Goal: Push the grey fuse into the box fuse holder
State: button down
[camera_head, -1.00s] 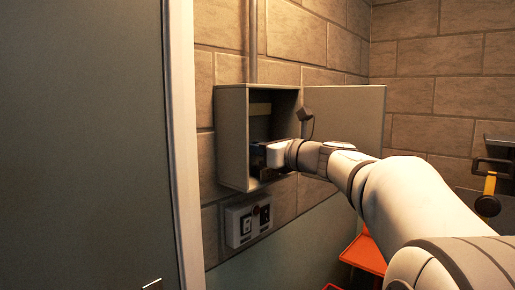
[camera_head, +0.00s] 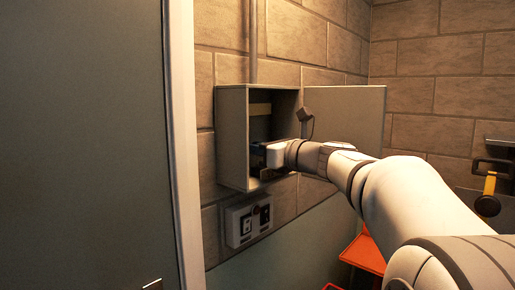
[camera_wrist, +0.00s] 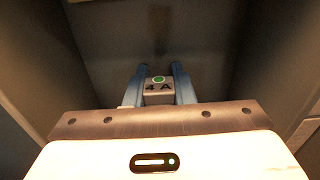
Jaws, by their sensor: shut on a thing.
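The grey fuse (camera_wrist: 159,88) shows in the wrist view between my two blue fingers, with a green dot on it and the marking "4 A". My gripper (camera_wrist: 160,82) is shut on the fuse, inside the open fuse box (camera_head: 232,140). In the head view my gripper and wrist hide the fuse. The fuse holder cannot be made out behind the fuse and gripper, so I cannot tell whether the fuse touches it.
The box door (camera_head: 350,115) stands open to the right, close to my arm. A switch panel (camera_head: 248,220) is on the wall below the box. A large grey panel (camera_head: 80,140) fills the left side. An orange object (camera_head: 364,254) is low on the right.

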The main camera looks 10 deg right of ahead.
jog(key=shift+f+b, duration=0.45)
jog(key=shift+f, duration=0.15)
jog(key=c, duration=1.1)
grip_release()
jog(key=shift+c, duration=0.2)
jog(key=v, duration=0.7)
jog(key=shift+s+d, duration=0.2)
jog(key=shift+s, duration=0.1)
